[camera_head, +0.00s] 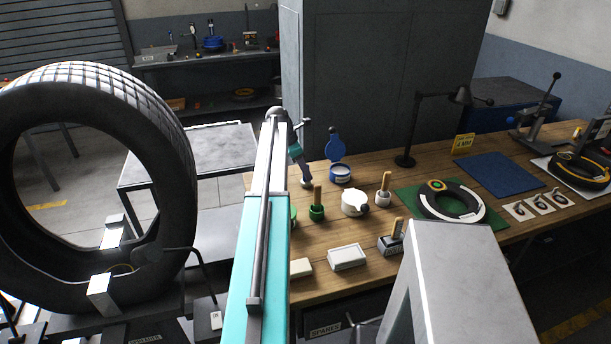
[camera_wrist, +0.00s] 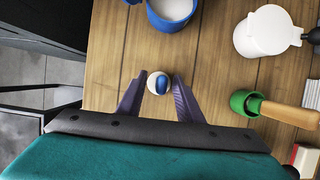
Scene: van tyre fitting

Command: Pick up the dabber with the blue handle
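The dabber with the blue handle (camera_wrist: 161,84) shows end-on in the wrist view, a white round shape with a blue part, between my two fingers. My gripper (camera_wrist: 159,76) is open, with one finger on each side of the dabber and a small gap at both sides. In the head view my gripper (camera_head: 303,168) points down at the bench's left end, and the dabber is mostly hidden there. How far the fingers reach down along the handle cannot be told.
A blue pot (camera_wrist: 172,10) stands just beyond the fingers on the wooden bench (camera_head: 400,180). A white pot (camera_wrist: 265,33) and a green-based dabber with a wooden handle (camera_wrist: 245,102) stand to the right.

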